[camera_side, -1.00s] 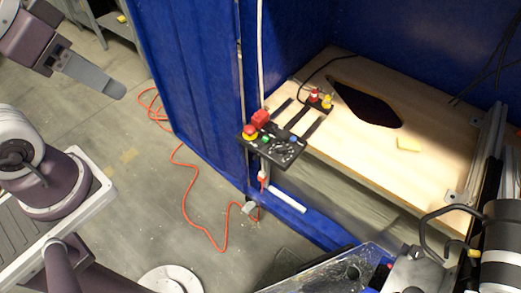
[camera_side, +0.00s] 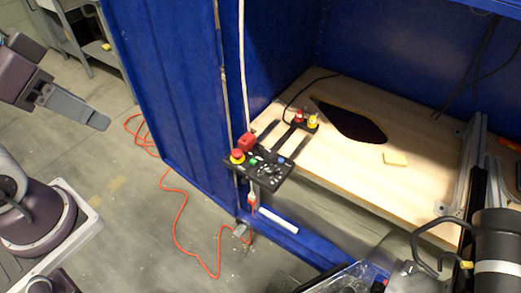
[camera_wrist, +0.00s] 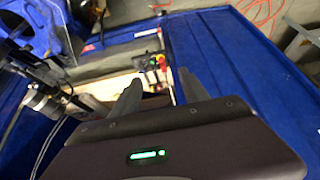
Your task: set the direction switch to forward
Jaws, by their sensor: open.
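A black control panel (camera_side: 262,170) with a red button, a green button, a blue button and small dark switches is fixed at the front left corner of the wooden table. I cannot tell which of its switches is the direction switch, or its setting. The panel also shows small in the wrist view (camera_wrist: 155,62). My gripper (camera_side: 100,122) is at the upper left of the side view, well to the left of the panel and apart from it. In the wrist view my gripper (camera_wrist: 157,85) has its two fingers spread, with nothing between them.
An orange cable (camera_side: 180,215) lies on the floor. Dark equipment (camera_side: 495,240) stands at the lower right.

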